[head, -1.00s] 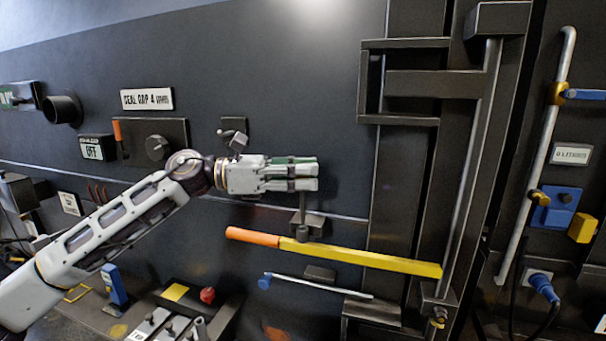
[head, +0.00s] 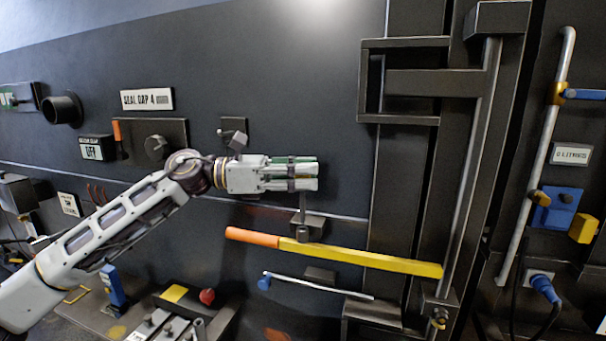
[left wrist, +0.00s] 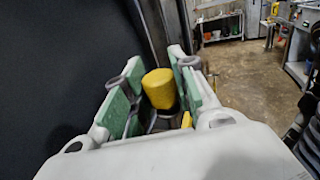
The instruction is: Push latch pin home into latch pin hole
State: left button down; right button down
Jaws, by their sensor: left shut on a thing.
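My left gripper (head: 316,176) points right, close to the dark wall panel. In the left wrist view its green-padded fingers (left wrist: 152,98) stand on both sides of a yellow-headed cylinder (left wrist: 158,88), which looks like the latch pin's head, and are shut on it. In the head view the fingers hide this head. The latch pin hole is not visible, so I cannot tell how deep the pin sits. My right gripper is not in view.
A yellow bar with an orange grip (head: 345,256) slants just below the gripper. A thin blue-ended rod (head: 318,286) lies under it. A dark frame with an upright rail (head: 472,170) stands to the right. A small dark fitting (head: 234,138) sits above the wrist.

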aim_at(303, 194)
pick_arm(q)
jog(key=shift+b, duration=0.5)
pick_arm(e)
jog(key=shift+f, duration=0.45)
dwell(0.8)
pick_arm(q)
jog(key=shift+f+b, duration=0.55)
jog(key=shift+f, duration=0.15)
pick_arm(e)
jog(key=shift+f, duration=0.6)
pick_arm(q)
jog(key=shift+f+b, duration=0.3)
jog(key=shift+f, duration=0.05)
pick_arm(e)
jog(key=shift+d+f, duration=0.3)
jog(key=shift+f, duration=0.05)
pick_arm(q)
jog(key=shift+f+b, duration=0.4)
jog(key=shift+f, duration=0.05)
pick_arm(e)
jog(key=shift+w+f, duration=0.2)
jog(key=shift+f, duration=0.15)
pick_arm(q)
jog(key=shift+f, duration=0.1)
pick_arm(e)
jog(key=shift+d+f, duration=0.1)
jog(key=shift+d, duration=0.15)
